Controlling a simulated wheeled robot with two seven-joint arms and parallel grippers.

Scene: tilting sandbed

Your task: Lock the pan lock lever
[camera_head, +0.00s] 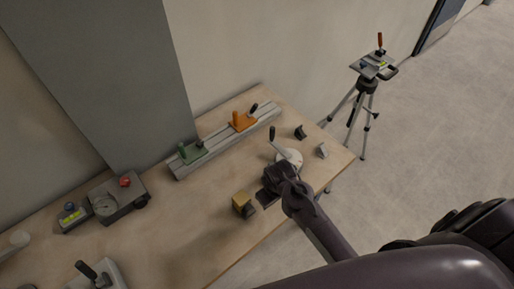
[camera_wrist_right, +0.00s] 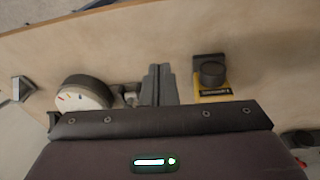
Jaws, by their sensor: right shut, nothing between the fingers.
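The frames do not make clear which part is the pan lock lever. A tripod (camera_head: 367,88) stands on the floor beyond the table, with a plate and an upright red-handled lever (camera_head: 380,40) on top. A round white base (camera_head: 290,157) with a tilted dark-tipped lever (camera_head: 273,138) stands on the table. My right gripper (camera_head: 264,198) is over the table, between that base and a yellow block (camera_head: 240,201). Its fingers (camera_wrist_right: 159,84) are shut and empty in the wrist view, with the yellow block (camera_wrist_right: 212,90) to the right and the round base (camera_wrist_right: 82,97) to the left. My left gripper is out of view.
A grey rail (camera_head: 225,140) with green and orange clamps runs along the back of the wooden table. A grey box with a dial and red knob (camera_head: 118,198) sits at the left. Small dark and grey blocks (camera_head: 300,132) lie near the right edge. Floor around the tripod is clear.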

